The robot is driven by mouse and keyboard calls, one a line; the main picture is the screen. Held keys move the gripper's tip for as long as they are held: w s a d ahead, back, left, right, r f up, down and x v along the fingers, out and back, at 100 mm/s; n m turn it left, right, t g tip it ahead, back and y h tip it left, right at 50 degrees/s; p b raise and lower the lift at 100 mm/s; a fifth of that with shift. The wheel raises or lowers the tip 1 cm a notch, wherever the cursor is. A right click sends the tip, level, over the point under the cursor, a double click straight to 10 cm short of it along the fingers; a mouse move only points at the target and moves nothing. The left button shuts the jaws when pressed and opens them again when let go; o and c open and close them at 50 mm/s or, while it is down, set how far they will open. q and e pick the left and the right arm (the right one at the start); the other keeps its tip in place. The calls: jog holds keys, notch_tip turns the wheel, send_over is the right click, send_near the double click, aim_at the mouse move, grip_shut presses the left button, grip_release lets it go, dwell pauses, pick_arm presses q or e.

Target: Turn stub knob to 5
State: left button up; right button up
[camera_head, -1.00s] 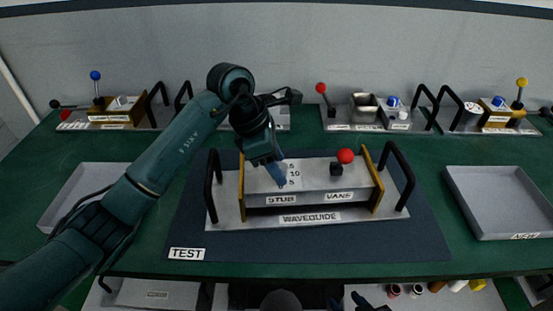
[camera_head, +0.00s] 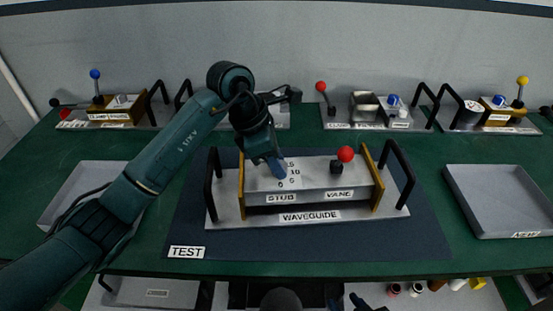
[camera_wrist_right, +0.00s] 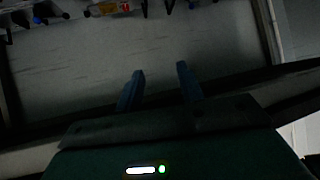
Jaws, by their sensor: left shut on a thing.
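The waveguide unit (camera_head: 335,195) is a grey box between brass end plates, on a base with black handles, on the dark test mat (camera_head: 400,245). Its stub dial plate (camera_head: 291,183) is at the box's left, with 10 and 5 on its right side and a 0 at the bottom. My left gripper (camera_head: 278,172) points down and is shut on the stub knob, which it hides, so the knob's pointer cannot be read. The red-balled vane lever (camera_head: 345,155) stands at the right. In the right wrist view, my right gripper (camera_wrist_right: 160,88) is open and empty.
Grey trays stand at the left (camera_head: 65,205) and right (camera_head: 490,231) of the mat. Other units with levers and handles line the back, including one with a yellow ball (camera_head: 522,82). Bottles and small parts lie below the table's front edge.

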jog(key=shift+f, duration=0.1)
pick_arm(q)
jog(key=shift+n+t+b, duration=0.3)
jog(key=shift+n+b, duration=0.1)
jog(key=shift+n, duration=0.4)
jog(key=shift+n+t+b, duration=0.4)
jog(key=shift+n+b, duration=0.2)
jog(key=shift+n, duration=0.6)
jog(key=shift+s+n+t+y+b, duration=0.1)
jog(key=shift+n+t+y+b, duration=0.3)
jog(key=shift+n, duration=0.4)
jog(key=shift+d+n+t+y+b, duration=0.1)
jog(key=shift+n+t+y+b, duration=0.2)
jog(key=shift+n+b, duration=0.85)
pick_arm(e)
jog(key=shift+w+a+f+n+t+y+p, duration=0.1)
jog(key=shift+w+a+n+t+y+p, duration=0.3)
jog(key=shift+a, duration=0.45)
pick_arm(q)
jog(key=shift+n, duration=0.35)
pick_arm(e)
jog(key=shift+w, duration=0.1)
pick_arm(q)
jog(key=shift+r, duration=0.1)
pick_arm(e)
jog(key=shift+d+f, duration=0.1)
jog(key=shift+f, duration=0.1)
pick_arm(q)
jog(key=o, duration=1)
jog(key=shift+s, duration=0.1)
